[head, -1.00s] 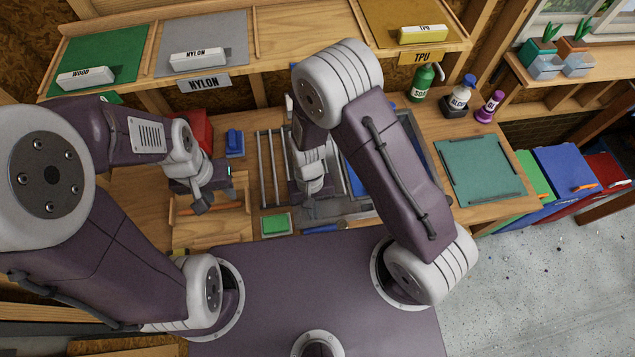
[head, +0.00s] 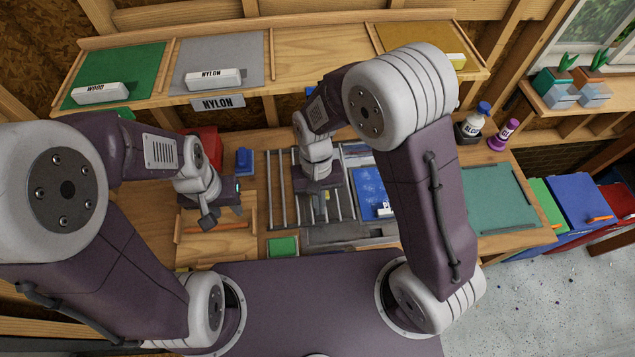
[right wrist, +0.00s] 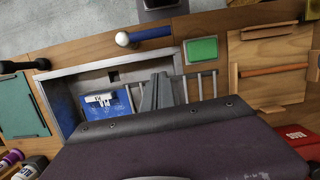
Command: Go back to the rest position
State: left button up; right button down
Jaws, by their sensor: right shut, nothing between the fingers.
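My right gripper (head: 322,208) is above the bench, over the metal rods and the left part of the grey tray (head: 345,235). In the right wrist view its two fingers (right wrist: 157,92) are together with nothing between them. My left gripper (head: 222,216) hangs over the wooden tray (head: 215,245) at the left of the bench. Its fingers look apart and hold nothing visible. My right forearm hides part of the grey tray in the head view.
The grey tray holds a blue sheet (head: 369,190) with a small white block. A green pad (head: 283,246) lies in front of the rods (head: 277,190). Bottles (head: 503,134) and a teal mat (head: 498,198) are on the right. The labelled shelf (head: 325,60) runs behind the arms.

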jog(key=s+d+f+t+b, duration=0.1)
jog(key=d+t+b, duration=0.1)
jog(key=d+b, duration=0.2)
jog(key=s+d+f+m+t+b, duration=0.1)
jog(key=d+b, duration=0.3)
jog(key=d, duration=0.6)
jog(key=shift+d+f+t, duration=0.15)
jog(key=shift+f+t, duration=0.25)
jog(key=shift+f, duration=0.15)
